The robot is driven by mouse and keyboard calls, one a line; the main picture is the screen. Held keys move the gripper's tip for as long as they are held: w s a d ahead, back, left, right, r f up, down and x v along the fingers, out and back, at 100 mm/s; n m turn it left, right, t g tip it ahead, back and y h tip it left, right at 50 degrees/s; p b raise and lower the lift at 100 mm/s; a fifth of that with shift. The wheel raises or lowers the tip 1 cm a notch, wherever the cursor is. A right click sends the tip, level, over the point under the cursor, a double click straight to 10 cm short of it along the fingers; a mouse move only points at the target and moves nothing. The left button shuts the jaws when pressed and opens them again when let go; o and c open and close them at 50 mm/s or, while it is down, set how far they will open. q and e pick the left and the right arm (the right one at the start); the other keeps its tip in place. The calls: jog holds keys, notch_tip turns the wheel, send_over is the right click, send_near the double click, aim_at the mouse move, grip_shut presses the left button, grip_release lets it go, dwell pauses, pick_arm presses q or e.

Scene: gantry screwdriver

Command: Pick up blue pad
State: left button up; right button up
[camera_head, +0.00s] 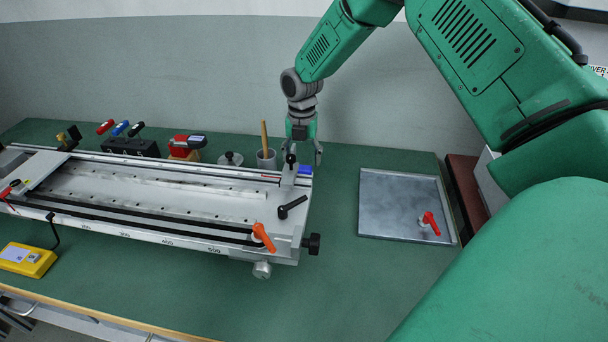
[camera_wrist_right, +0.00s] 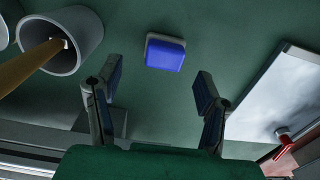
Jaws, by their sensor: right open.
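The blue pad (camera_head: 305,170) lies on the green table just past the right end of the metal gantry rail, partly hidden in the head view. In the right wrist view the blue pad (camera_wrist_right: 166,53) shows as a blue block with a pale edge, flat on the table. My right gripper (camera_head: 304,160) is above the table beside the rail end. Its two fingers, seen in the right wrist view (camera_wrist_right: 154,92), are apart with nothing between them. The pad is ahead of the fingertips and roughly centred between them, not touched. My left gripper is not in view.
The gantry rail (camera_head: 150,196) fills the table's left. A grey cup (camera_head: 266,159) with a wooden stick stands close to the gripper. A metal plate (camera_head: 400,205) with a red-handled lever (camera_head: 430,222) lies to the right. A yellow device (camera_head: 27,260) is front left. The front right table is clear.

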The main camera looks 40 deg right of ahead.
aim_at(304, 167)
jog(key=f, duration=0.4)
jog(key=shift+d+f, duration=0.3)
jog(key=c, duration=1.2)
jog(key=shift+c, duration=0.2)
notch_tip(304, 167, up, 10)
jog(key=shift+p, duration=0.35)
